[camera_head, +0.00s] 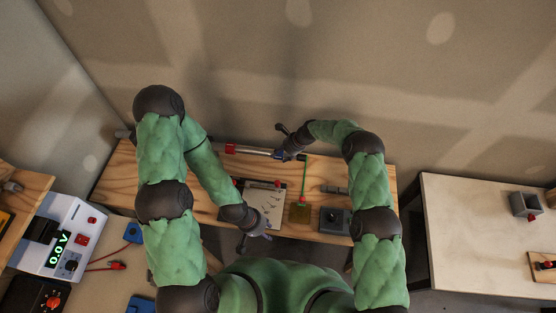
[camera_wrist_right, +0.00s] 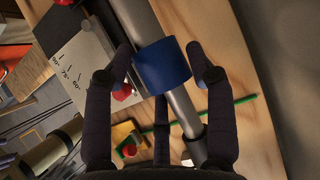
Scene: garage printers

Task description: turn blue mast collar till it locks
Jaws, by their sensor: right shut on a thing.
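The blue mast collar (camera_wrist_right: 163,66) sits around a grey metal mast (camera_wrist_right: 180,22) in the right wrist view. In the head view the mast (camera_head: 250,151) lies along the back of the wooden bench. My right gripper (camera_wrist_right: 160,62) has its dark fingers on both sides of the collar and is shut on it; it also shows at the mast's right part in the head view (camera_head: 285,144). Any lock mark on the collar cannot be made out. My left gripper (camera_head: 258,238) hangs near the bench's front edge, away from the mast; its jaws are too small to read.
A pale plate with angle marks (camera_wrist_right: 78,62) lies beside the mast. A red collar (camera_head: 230,148) is on the mast's left part. A green rod (camera_head: 303,178) and a grey box (camera_head: 335,220) are on the bench. A power supply (camera_head: 62,235) stands at the left.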

